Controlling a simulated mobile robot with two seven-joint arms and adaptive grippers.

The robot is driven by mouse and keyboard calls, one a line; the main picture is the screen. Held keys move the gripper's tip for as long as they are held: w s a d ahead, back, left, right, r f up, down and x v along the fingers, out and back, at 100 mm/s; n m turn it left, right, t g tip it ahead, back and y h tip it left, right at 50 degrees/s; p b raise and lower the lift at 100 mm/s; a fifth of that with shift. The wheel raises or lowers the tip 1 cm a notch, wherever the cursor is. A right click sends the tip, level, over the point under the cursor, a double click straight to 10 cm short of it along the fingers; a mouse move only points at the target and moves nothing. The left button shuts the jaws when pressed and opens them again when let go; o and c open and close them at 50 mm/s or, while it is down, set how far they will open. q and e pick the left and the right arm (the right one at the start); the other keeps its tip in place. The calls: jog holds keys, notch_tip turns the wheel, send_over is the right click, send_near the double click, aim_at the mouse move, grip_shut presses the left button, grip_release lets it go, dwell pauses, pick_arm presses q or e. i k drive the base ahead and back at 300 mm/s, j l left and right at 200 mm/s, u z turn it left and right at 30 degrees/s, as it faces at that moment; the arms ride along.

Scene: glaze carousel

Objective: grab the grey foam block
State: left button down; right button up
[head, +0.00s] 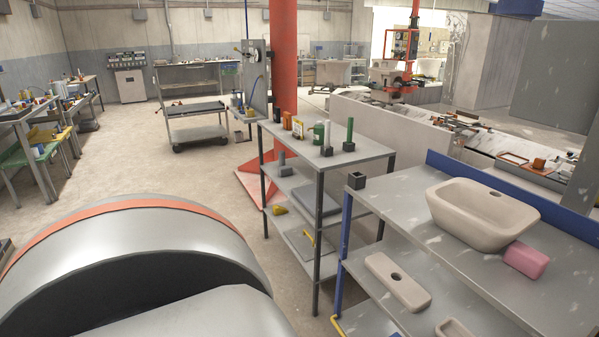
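I cannot pick out a grey foam block with certainty in the head view. A pink block (526,260) lies on the grey workbench (466,263) at the right, beside a beige basin (481,212). Neither of my grippers is in view.
The rack (345,158) carries several small items on top, including a green cylinder (349,133). A trolley (195,122) stands farther back. Open floor (150,165) lies left of the rack.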

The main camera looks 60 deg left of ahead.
aim_at(286, 170)
jog(key=u, duration=2.05)
jog(key=z, duration=0.55)
jog(key=i+j+z, duration=0.25)
jog(key=z, duration=0.2)
jog(key=i+j+z, duration=0.15)
jog(key=j+z, duration=0.25)
jog(key=j, duration=0.15)
jog(key=i+j+z, duration=0.2)
jog(key=j, duration=0.4)
jog(key=j+z, duration=0.15)
jog(key=j, duration=0.45)
jog(key=i+j+z, duration=0.2)
jog(key=j, duration=0.5)
jog(key=i+j, duration=0.1)
jog(key=j, duration=1.85)
jog(key=z, duration=0.05)
